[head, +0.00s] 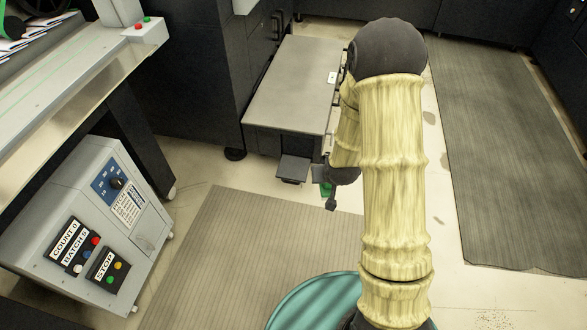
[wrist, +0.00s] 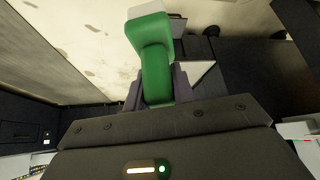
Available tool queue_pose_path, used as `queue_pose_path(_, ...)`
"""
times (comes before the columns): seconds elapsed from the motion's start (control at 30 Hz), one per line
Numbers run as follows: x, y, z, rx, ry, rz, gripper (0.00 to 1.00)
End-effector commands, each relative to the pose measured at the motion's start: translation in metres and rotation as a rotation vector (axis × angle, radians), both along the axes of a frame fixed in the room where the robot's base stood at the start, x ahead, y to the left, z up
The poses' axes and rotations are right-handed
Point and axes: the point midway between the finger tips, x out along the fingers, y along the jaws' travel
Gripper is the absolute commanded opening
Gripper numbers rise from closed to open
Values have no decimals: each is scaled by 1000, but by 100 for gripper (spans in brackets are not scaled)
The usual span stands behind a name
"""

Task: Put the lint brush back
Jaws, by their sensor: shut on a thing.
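The lint brush (wrist: 156,68) is green with a pale end and sits between the fingers of my gripper (wrist: 158,92) in the wrist view. My gripper is shut on its green part. In the head view, my gripper (head: 329,190) is low beside the front end of a grey table, mostly hidden by my arm. Only a small green patch of the lint brush (head: 325,188) shows there.
The grey-topped table (head: 285,90) has a small dark ledge (head: 292,168) at its near end, just left of my gripper. A control box (head: 95,230) stands at left. Floor mats (head: 230,250) lie in front and at right (head: 500,140). Dark cabinets (head: 200,75) stand behind.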

Motion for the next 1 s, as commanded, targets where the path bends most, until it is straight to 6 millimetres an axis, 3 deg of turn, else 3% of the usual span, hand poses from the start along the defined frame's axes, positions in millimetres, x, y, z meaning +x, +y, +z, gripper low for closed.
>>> queue_pose_path(0.37, 1, 0, 1, 0, 5, -1, 0)
queue_pose_path(0.57, -5, -1, -8, -1, 7, -4, 0)
queue_pose_path(1.0, -44, -1, -33, 0, 5, -1, 0)
